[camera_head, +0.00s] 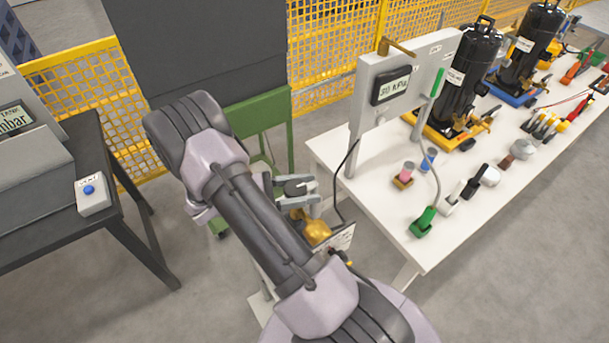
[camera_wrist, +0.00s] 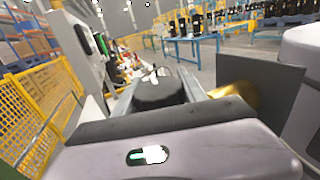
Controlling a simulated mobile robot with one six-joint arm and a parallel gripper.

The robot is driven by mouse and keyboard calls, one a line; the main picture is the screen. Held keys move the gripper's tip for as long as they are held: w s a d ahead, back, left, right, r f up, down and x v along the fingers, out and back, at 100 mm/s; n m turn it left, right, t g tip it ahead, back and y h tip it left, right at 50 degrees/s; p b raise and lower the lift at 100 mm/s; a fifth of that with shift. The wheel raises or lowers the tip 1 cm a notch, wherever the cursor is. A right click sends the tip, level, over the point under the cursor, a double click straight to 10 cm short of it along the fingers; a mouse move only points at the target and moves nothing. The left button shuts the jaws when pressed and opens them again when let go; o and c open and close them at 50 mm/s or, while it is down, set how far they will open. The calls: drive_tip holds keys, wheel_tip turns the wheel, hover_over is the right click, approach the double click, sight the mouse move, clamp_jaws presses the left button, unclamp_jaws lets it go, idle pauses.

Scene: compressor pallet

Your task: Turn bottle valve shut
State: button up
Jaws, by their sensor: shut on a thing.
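The bottle valve shows a dark knob (camera_head: 297,187) and a brass-coloured body (camera_head: 316,230) beside the table's left end. My gripper (camera_head: 303,196) has its grey fingers on either side of the dark knob and is shut on it. In the wrist view the black round knob (camera_wrist: 158,93) sits between the two fingers of my gripper (camera_wrist: 158,97). The brass part (camera_wrist: 236,92) shows to the right of the fingers there. My arm hides much of what stands below the valve, and a bottle cannot be made out clearly.
A white table (camera_head: 390,200) stands close to the right, with a gauge panel (camera_head: 389,85), black compressors (camera_head: 470,75) and several tools. A dark table (camera_head: 100,225) with a blue-button box (camera_head: 91,193) stands at left. A yellow fence (camera_head: 330,50) runs behind.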

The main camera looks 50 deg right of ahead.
drive_tip(key=m+g+y+p, duration=0.3)
drive_tip(key=g+y, duration=0.1)
drive_tip(key=shift+s+a+r+m, duration=0.2)
drive_tip(key=shift+s+a+m, duration=0.1)
drive_tip(key=shift+m, duration=0.1)
drive_tip(key=shift+s+a+f+m+g+y+p, duration=0.15)
drive_tip(key=shift+m+g+y+p, duration=0.5)
drive_tip(key=shift+y, duration=0.65)
drive_tip(key=shift+a+m+g+y+p, duration=0.15)
drive_tip(key=shift+m+g+y+p, duration=0.2)
drive_tip(key=shift+m+g+y, duration=0.65)
drive_tip(key=shift+m+y, duration=0.35)
drive_tip(key=shift+y, duration=0.25)
drive_tip(key=o, duration=1.4)
drive_tip(key=shift+c, duration=0.2)
